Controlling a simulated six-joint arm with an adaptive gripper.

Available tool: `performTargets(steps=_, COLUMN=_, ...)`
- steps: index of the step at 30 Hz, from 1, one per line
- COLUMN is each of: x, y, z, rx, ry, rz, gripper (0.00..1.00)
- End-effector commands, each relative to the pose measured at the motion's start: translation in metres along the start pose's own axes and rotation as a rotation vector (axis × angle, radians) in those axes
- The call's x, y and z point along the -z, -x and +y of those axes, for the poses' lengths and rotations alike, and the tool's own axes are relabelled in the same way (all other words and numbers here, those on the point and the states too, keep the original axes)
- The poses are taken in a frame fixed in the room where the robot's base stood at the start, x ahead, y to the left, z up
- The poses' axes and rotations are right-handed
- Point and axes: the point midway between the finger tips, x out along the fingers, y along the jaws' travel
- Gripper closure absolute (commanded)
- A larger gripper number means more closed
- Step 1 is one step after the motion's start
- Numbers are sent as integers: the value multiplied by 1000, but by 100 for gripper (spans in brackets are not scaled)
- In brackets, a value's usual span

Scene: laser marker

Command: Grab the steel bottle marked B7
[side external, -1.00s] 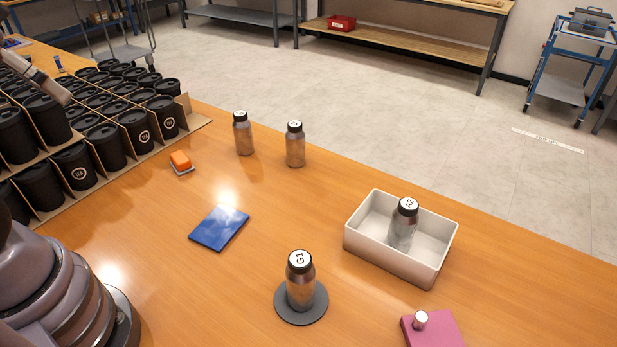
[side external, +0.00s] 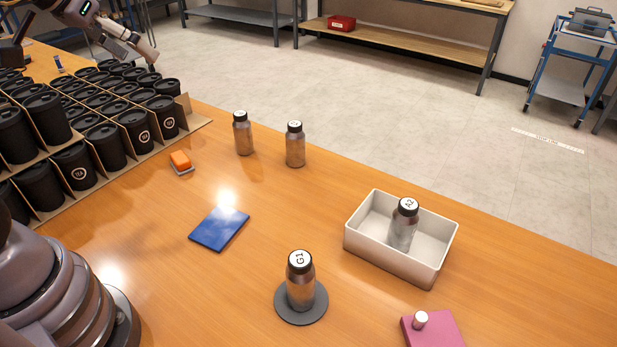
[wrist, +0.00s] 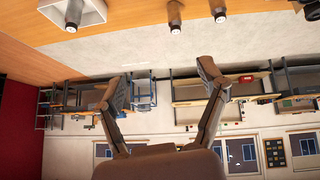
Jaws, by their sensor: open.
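Two steel bottles with black caps stand upright at the back of the wooden table, a left one (side external: 243,136) and a right one (side external: 295,149). Their cap marks are too small to read, so I cannot tell which is B7. Another steel bottle, marked G1 (side external: 301,287), stands on a round grey coaster (side external: 287,312). A bottle marked A2 (side external: 403,231) stands in a white tray (side external: 431,274). My gripper (wrist: 160,82) is open and empty in the wrist view, with the bottles at the top edge, away from its fingers. In the side view it is at the upper left, above the black canisters.
Several black canisters (side external: 72,167) fill a cardboard divider rack at the left. An orange block (side external: 180,159), a blue pad (side external: 219,229) and a pink block (side external: 436,330) with a small knob lie on the table. Bare tabletop separates the back bottles from the tray.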

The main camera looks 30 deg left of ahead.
Motion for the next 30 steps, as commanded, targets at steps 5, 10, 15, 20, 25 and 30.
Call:
performTargets(steps=5, x=71, y=-89, z=3, rx=-4, ry=128, rz=149, gripper=27)
performTargets(steps=10, x=111, y=-177, z=-13, rx=59, ry=241, rz=310, gripper=27)
performTargets(steps=15, x=117, y=-261, z=-43, rx=179, ry=314, rz=478, gripper=27)
performTargets(steps=20, x=91, y=-326, z=-76, rx=328, ry=320, rz=638, gripper=27)
performTargets(steps=25, x=45, y=-367, z=-106, rx=477, ry=260, rz=794, gripper=27)
performTargets(steps=30, x=11, y=-380, z=-118, rx=560, ry=189, rz=893, gripper=27)
